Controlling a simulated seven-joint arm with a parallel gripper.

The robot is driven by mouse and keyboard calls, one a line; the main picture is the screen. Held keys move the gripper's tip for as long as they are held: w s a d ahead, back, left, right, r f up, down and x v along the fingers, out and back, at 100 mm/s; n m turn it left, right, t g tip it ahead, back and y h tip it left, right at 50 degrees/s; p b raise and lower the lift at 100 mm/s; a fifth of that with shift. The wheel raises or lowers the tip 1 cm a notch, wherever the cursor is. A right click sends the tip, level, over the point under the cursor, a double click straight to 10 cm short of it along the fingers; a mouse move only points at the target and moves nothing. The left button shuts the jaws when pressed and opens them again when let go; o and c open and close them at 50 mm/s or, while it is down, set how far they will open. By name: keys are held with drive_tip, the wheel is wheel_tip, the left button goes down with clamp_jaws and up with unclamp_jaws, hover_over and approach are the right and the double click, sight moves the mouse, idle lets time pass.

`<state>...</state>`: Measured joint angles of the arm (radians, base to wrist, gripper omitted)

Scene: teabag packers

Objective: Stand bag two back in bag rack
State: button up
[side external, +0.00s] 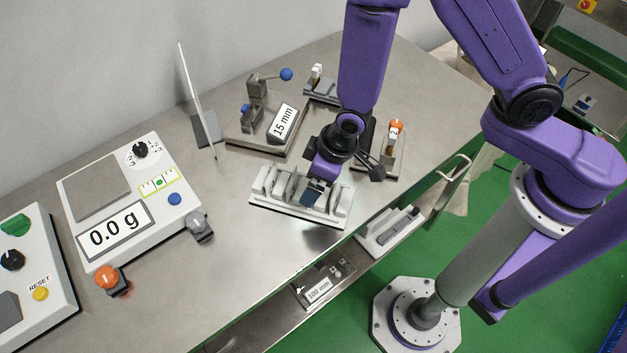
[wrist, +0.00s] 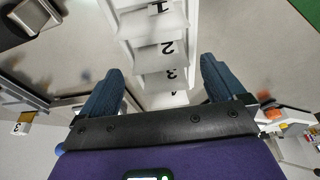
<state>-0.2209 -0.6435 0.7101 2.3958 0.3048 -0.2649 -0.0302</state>
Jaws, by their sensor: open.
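The white bag rack (side external: 343,211) stands on the steel bench, with several pale bags upright in its slots. In the wrist view, the rack (wrist: 124,20) holds a row of bags with number tags. Bag two (wrist: 150,57) is in the row between bag one (wrist: 143,22) and bag three (wrist: 155,79). Its lower part is hidden, so I cannot tell how deeply it sits. My gripper (wrist: 161,66) is open, with its dark blue fingers either side of the row. In the side view my gripper (side external: 316,191) is low over the rack's right half and hides part of it.
A scale (side external: 110,228) reading 0.0 g is on the left. A 15 mm gauge block (side external: 283,122) and an upright panel (side external: 197,100) stand behind the rack. An orange-knobbed stand (side external: 396,125) is close right of my wrist. The bench front edge is near.

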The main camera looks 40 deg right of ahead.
drive_tip(key=shift+v, duration=2.3)
drive_tip(key=s+d+r+n+g+h, duration=0.1)
drive_tip(key=s+d+r+n, duration=0.4)
drive_tip(key=s+d+r, duration=1.1)
drive_tip(key=d+g, duration=0.1)
drive_tip(key=d, duration=0.1)
drive_tip(key=shift+s+d+n+g+h, duration=0.2)
drive_tip(key=shift+d+n+g+h, duration=0.1)
drive_tip(key=shift+d+n, duration=0.1)
